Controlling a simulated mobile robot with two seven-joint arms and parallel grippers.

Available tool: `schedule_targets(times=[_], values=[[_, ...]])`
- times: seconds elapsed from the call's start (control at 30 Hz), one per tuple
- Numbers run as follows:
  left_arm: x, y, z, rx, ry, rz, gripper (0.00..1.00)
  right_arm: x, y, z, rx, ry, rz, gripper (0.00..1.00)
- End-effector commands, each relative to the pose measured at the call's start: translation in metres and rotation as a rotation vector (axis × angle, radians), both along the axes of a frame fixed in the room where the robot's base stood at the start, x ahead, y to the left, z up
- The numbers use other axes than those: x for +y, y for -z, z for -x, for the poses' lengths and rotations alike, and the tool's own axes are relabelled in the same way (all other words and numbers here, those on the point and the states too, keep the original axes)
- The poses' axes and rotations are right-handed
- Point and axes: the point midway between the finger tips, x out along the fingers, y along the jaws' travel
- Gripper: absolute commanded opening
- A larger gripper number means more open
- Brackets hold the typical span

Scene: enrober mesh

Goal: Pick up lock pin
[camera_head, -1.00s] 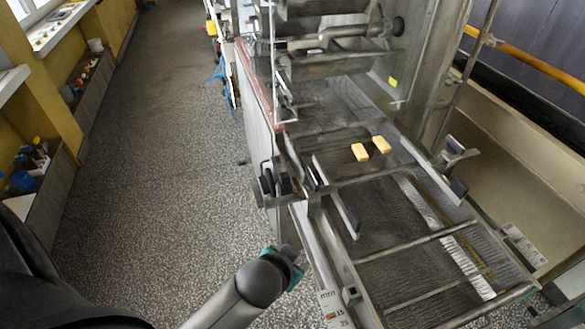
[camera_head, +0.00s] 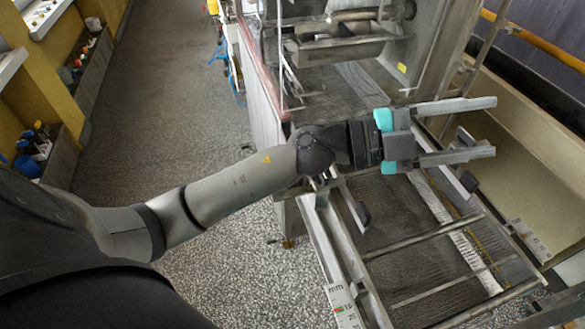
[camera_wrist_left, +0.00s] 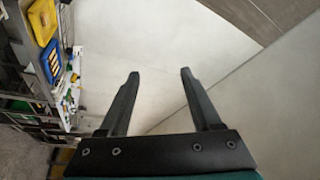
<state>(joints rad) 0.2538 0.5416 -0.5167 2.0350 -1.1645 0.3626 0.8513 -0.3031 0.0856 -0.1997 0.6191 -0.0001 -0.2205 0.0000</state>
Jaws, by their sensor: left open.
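My left gripper (camera_head: 494,127) is open and empty, stretched over the machine's mesh belt (camera_head: 400,225) with its two fingers pointing right. In the left wrist view its open fingers (camera_wrist_left: 160,73) have only pale, blurred surfaces behind them, with nothing between the tips. I cannot make out a lock pin for certain in either view. My right gripper is not in view.
The machine's upper housing (camera_head: 345,45) stands behind my arm. A trough (camera_head: 520,135) lies to the right, below a yellow rail (camera_head: 540,40). A scale label (camera_head: 341,303) is on the near rail. Open floor (camera_head: 170,110) lies left. The wrist view shows a yellow tray (camera_wrist_left: 42,22).

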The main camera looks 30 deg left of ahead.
Motion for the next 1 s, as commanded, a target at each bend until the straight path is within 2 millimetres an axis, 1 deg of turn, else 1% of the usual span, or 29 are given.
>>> schedule_targets(times=[0.03,0.1,0.13,0.2,0.27,0.3,0.37,0.4,0.47,0.5,0.57,0.6,0.67,0.7,0.8,0.9,1.0], values=[[-0.007,0.008,0.006,-0.025,0.070,-0.098,0.65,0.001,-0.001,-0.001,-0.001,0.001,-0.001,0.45],[-0.013,0.026,0.014,-0.036,0.161,-0.239,0.65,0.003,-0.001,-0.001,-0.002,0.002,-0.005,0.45],[-0.013,0.035,0.016,-0.036,0.194,-0.302,0.65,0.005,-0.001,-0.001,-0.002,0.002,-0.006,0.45],[-0.009,0.058,0.020,-0.023,0.263,-0.457,0.65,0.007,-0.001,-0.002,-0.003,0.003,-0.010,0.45],[0.002,0.079,0.021,0.002,0.306,-0.597,0.65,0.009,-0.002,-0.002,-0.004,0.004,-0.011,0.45],[0.012,0.092,0.020,0.024,0.325,-0.692,0.65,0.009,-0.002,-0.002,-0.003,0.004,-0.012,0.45],[0.032,0.111,0.016,0.068,0.342,-0.839,0.65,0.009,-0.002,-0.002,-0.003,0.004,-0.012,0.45],[0.048,0.122,0.013,0.103,0.344,-0.936,0.65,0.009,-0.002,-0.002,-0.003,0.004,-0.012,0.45],[0.077,0.137,0.007,0.168,0.333,-1.082,0.65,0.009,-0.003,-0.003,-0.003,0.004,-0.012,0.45],[0.098,0.144,0.003,0.216,0.316,-1.177,0.65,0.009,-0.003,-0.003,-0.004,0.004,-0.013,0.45],[0.133,0.151,-0.003,0.296,0.277,-1.313,0.65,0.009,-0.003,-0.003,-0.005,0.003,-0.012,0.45],[0.156,0.153,-0.006,0.352,0.244,-1.396,0.65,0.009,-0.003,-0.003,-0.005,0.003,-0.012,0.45],[0.189,0.153,-0.010,0.435,0.189,-1.505,0.65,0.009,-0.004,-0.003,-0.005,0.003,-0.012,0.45],[0.209,0.151,-0.012,0.486,0.149,-1.566,0.65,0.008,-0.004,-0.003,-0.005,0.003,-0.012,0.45],[0.249,0.143,-0.013,0.594,0.061,-1.678,0.65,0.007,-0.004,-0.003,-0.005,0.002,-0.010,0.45],[0.272,0.137,-0.013,0.663,0.003,-1.738,0.65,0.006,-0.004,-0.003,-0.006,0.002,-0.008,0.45],[0.281,0.139,-0.012,0.694,-0.018,-1.762,0.65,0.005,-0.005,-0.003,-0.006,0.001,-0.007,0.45]])
